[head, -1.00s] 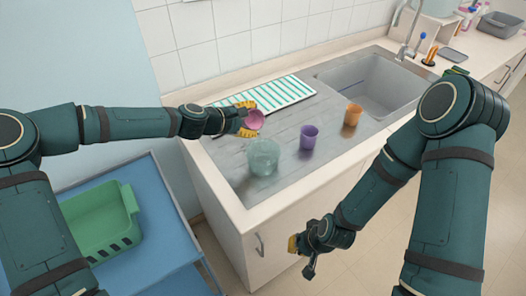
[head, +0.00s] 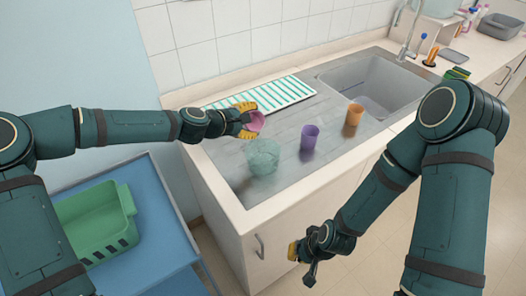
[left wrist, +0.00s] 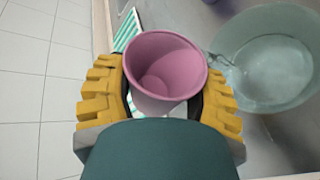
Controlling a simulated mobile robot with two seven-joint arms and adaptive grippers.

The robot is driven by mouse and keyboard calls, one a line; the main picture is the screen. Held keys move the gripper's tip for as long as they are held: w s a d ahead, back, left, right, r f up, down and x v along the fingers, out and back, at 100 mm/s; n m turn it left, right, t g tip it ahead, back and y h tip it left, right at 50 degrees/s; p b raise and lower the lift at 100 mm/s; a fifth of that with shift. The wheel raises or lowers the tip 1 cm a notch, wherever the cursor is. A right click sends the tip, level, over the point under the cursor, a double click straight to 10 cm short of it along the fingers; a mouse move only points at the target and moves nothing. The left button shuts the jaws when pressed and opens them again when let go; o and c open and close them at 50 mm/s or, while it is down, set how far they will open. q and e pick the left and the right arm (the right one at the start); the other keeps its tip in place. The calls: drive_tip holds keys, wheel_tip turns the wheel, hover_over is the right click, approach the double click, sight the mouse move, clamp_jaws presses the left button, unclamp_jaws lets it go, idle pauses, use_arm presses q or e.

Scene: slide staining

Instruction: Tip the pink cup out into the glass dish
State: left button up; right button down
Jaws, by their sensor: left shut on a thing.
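The pink cup (head: 254,122) is held in my left gripper (head: 246,120), raised above the counter just behind and left of the glass dish. In the left wrist view the cup (left wrist: 165,68) sits between the yellow fingers (left wrist: 160,100), its mouth facing the camera; I see no contents in it.
A purple cup (head: 309,138) and an orange cup (head: 353,116) stand right of the dish. A green-striped white mat (head: 268,94) lies behind, with the sink (head: 372,85) to its right. A green basket (head: 98,225) sits on a blue cart (head: 165,215) at left.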

use_arm(q)
drive_tip(key=shift+f+b, duration=0.25)
drive_tip(key=shift+b, duration=0.1)
drive_tip(key=shift+r+m, duration=0.15)
drive_tip(key=shift+m, duration=0.15)
drive_tip(key=shift+d+r+t+b, duration=0.1)
drive_tip(key=shift+r+t+b, duration=0.05)
drive_tip(key=shift+t+b, duration=0.2)
drive_tip(key=shift+s+r+m+t, duration=0.1)
drive_tip(key=shift+m+t, duration=0.15)
drive_tip(key=shift+m, duration=0.15)
drive_tip(key=shift+s+d+b, duration=0.1)
drive_tip(key=shift+s+b, duration=0.05)
drive_tip(key=shift+b, duration=0.3)
drive_tip(key=shift+s+d+r+m+t+y+b, duration=0.2)
drive_tip(key=shift+s+d+m+t+y+b, duration=0.15)
drive_tip(key=shift+s+m+b, duration=0.3)
drive_tip(key=shift+m+t+b, duration=0.25)
drive_tip(key=shift+b, duration=0.7)
drive_tip(key=shift+w+r, duration=0.1)
drive_tip(key=shift+r, duration=0.15)
